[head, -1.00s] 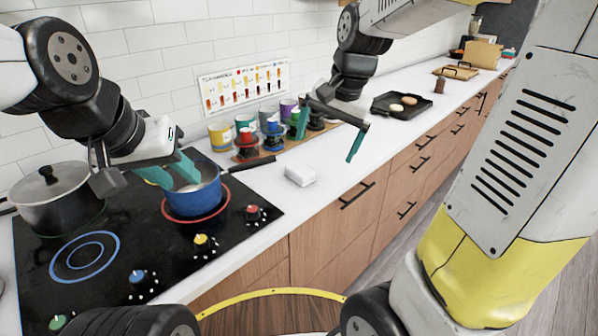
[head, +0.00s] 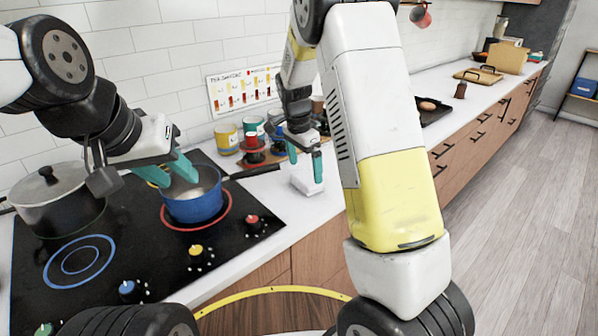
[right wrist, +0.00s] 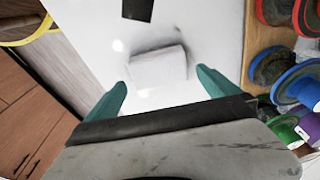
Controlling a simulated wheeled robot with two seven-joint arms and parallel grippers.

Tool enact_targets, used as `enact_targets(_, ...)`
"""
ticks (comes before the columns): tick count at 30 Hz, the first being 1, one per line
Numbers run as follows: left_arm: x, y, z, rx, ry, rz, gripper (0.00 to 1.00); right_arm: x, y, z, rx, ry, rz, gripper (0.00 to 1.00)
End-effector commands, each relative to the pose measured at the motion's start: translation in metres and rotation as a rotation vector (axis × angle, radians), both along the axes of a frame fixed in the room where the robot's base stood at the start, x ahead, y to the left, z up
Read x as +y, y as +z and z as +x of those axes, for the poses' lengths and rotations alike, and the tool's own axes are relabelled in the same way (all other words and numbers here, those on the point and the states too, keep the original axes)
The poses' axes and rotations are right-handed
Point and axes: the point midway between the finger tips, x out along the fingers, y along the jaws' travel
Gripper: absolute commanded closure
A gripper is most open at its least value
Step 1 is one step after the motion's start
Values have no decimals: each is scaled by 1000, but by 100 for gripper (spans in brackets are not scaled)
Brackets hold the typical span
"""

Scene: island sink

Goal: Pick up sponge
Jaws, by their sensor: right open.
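The sponge (head: 305,181) is a small white block lying on the white counter to the right of the stove. It also shows in the right wrist view (right wrist: 157,67), ahead of the fingers and roughly centred between them. My right gripper (head: 305,169) is open and empty, its teal fingers pointing down over the sponge.
A grey lidded pot (head: 48,200) stands on the black stove (head: 150,253). Cups on a wooden board (right wrist: 271,30) stand close beside the sponge, along the wall. A dark tray (head: 432,113) lies farther along. The blue pot's black handle (head: 255,172) points toward the sponge.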

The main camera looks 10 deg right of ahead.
Motion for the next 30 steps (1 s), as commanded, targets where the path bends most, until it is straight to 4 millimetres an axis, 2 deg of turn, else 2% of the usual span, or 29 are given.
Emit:
enact_targets(3,0,0,0,0,0,0,64,-2,-20,-1,5,-1,-1,0)
enact_targets(7,0,0,0,0,0,0,64,-4,-37,1,2,0,0,0)
enact_targets(16,0,0,0,0,0,0,64,-5,-44,1,0,1,0,0)
enact_targets(17,0,0,0,0,0,0,64,-5,-44,1,0,1,0,2)
enact_targets(24,0,0,0,0,0,0,64,-5,-43,1,1,1,1,49)
enact_targets(25,0,0,0,0,0,0,64,-5,-43,2,1,1,1,53)
enact_targets(30,0,0,0,0,0,0,64,-5,-43,2,0,1,0,53)
